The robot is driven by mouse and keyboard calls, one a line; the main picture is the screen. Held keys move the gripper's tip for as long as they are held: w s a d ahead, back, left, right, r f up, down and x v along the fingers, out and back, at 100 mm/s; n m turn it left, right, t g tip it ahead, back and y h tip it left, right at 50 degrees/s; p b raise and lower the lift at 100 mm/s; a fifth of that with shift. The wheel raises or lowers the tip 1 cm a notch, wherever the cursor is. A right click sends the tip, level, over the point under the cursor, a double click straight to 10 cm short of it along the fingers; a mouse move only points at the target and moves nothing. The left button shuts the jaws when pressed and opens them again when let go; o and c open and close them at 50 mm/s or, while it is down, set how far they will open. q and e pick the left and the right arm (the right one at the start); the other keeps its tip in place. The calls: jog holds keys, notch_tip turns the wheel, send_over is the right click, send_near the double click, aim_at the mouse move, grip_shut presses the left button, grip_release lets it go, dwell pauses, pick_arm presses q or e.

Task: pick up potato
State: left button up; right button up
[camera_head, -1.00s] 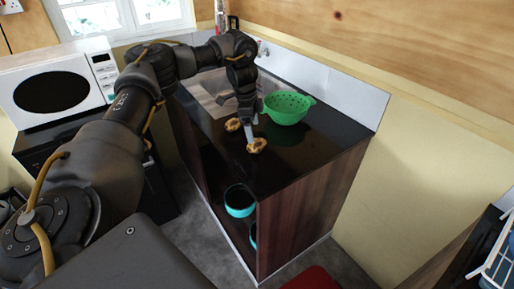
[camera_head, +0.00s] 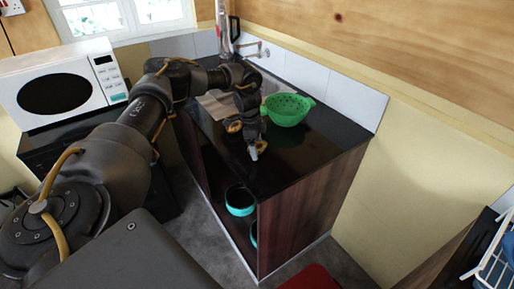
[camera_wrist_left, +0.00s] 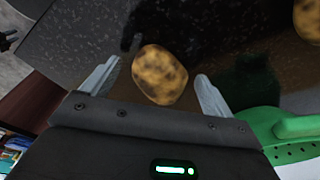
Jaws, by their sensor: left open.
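Two brown mottled potatoes lie on the dark countertop. The nearer potato (camera_head: 263,146) is partly covered by my left gripper (camera_head: 254,152) in the head view. In the left wrist view this potato (camera_wrist_left: 160,75) appears between the two spread fingers of my left gripper (camera_wrist_left: 160,88), with dark gaps on both sides. The fingers are open and hold nothing. I cannot tell the exact height of the fingertips above the counter. The other potato (camera_head: 233,126) lies farther back and left, and it also shows at the upper right of the wrist view (camera_wrist_left: 308,20). My right gripper is not in view.
A green colander (camera_head: 288,108) stands on the counter (camera_head: 310,150) right of the potatoes. A sink and tap (camera_head: 254,46) are behind. Teal bowls (camera_head: 240,200) sit on the open shelf below. A white microwave (camera_head: 65,85) is at the left. The counter's right part is clear.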

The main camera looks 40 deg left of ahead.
pick_arm(q)
jog(key=c, duration=1.1)
jog(key=shift+w+r+b, duration=0.15)
jog(key=shift+r+b, duration=0.25)
jog(key=s+r, duration=0.1)
jog(key=r, duration=0.1)
jog(key=s+r+b, duration=0.1)
jog(key=r, duration=0.1)
jog(key=s+r+b, duration=0.1)
jog(key=r, duration=0.1)
jog(key=shift+s+d, duration=0.15)
jog(key=shift+d, duration=0.25)
jog(key=shift+s+d+r+p, duration=0.2)
jog(key=shift+s+d+r, duration=0.2)
jog(key=shift+s+r, duration=1)
jog(key=shift+s+d+r+p, duration=0.3)
jog(key=shift+s+r, duration=0.35)
jog(key=shift+s, duration=1.5)
jog(key=shift+s+d+r+p, duration=0.15)
jog(key=shift+s+d+r, duration=0.3)
jog(key=shift+s+r, duration=0.95)
jog(key=shift+s+f, duration=0.3)
jog(key=shift+f, duration=0.05)
